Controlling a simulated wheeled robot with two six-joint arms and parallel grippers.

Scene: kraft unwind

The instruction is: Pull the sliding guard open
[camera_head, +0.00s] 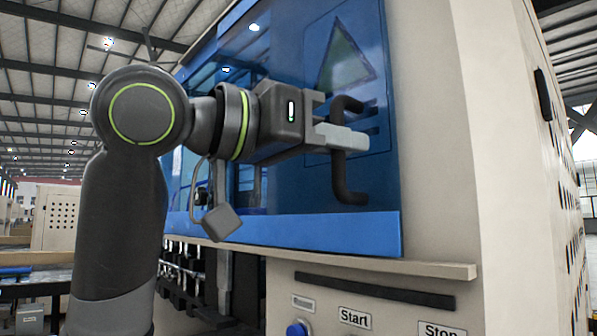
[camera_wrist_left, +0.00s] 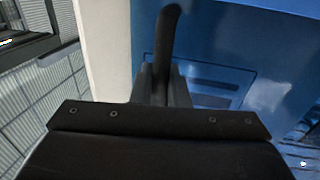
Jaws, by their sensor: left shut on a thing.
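The sliding guard (camera_head: 285,215) is a blue, see-through panel with a solid blue lower edge, on the front of a large beige machine. Its black bar handle (camera_head: 349,187) stands upright near the guard's right edge. My left gripper (camera_head: 345,136) reaches in from the left and is shut on the handle around its middle. In the left wrist view the handle (camera_wrist_left: 166,35) rises from between the two grey fingers (camera_wrist_left: 165,85), with the blue guard (camera_wrist_left: 230,45) behind it. The fingers hide the handle's middle. My right gripper is in neither view.
The beige machine body (camera_head: 440,130) stands right of the guard, with a ledge (camera_head: 430,268) below it. Under the ledge are Start (camera_head: 354,317) and Stop (camera_head: 441,330) labels and a blue button (camera_head: 297,329). Dark machine parts show below the guard at left.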

